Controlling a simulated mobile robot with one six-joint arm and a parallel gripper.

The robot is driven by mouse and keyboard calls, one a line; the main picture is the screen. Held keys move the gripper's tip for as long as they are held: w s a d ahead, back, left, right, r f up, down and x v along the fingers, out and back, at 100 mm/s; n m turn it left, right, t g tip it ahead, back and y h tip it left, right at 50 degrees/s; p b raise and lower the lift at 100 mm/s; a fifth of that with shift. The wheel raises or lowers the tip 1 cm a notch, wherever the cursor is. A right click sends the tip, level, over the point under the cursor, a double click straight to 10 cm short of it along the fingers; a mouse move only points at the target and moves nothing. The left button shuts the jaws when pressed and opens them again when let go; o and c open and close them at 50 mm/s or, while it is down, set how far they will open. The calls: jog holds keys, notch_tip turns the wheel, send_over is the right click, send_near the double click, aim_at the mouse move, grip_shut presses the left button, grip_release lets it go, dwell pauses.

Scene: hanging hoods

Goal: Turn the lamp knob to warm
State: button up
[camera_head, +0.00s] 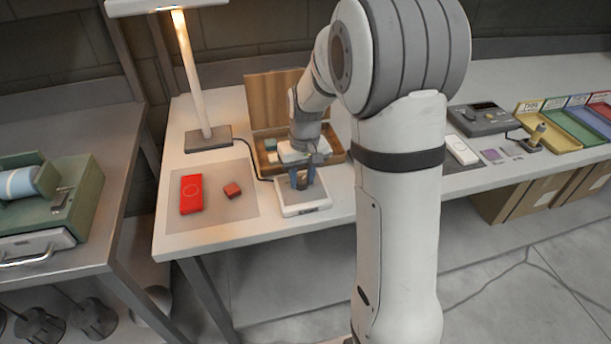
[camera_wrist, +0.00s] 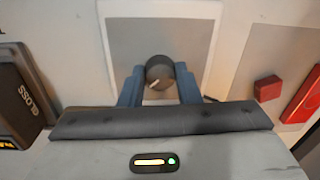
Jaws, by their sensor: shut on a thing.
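The lamp knob (camera_wrist: 160,72) is a dark round knob with a pale pointer mark, on a light control box (camera_head: 302,210). In the wrist view the mark points to the lower left. My gripper (camera_head: 303,180) reaches down over the box, its blue fingers (camera_wrist: 159,86) shut on the knob from both sides. In the head view the fingers hide the knob. The lamp (camera_head: 196,75) stands at the back left on a dark base, its head lit. A dark cable runs from near the base towards the box. No warm marking is readable.
A red case (camera_head: 190,195) and a red block (camera_head: 232,190) lie on a grey mat (camera_head: 240,222) left of the box. An open wooden box (camera_head: 265,100) stands behind my gripper. Coloured trays (camera_head: 575,122) stand at the right. A dark lettered device (camera_wrist: 18,95) is close by in the wrist view.

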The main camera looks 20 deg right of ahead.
aim_at(303, 179)
jog(key=shift+w+r+m, duration=0.15)
jog(key=shift+w+m, duration=0.05)
jog(key=shift+m, duration=0.4)
jog(key=o, duration=0.7)
jog(key=shift+o, duration=1.4)
jog(key=r, duration=0.7)
jog(key=shift+d+r, duration=0.2)
jog(key=shift+r, duration=0.1)
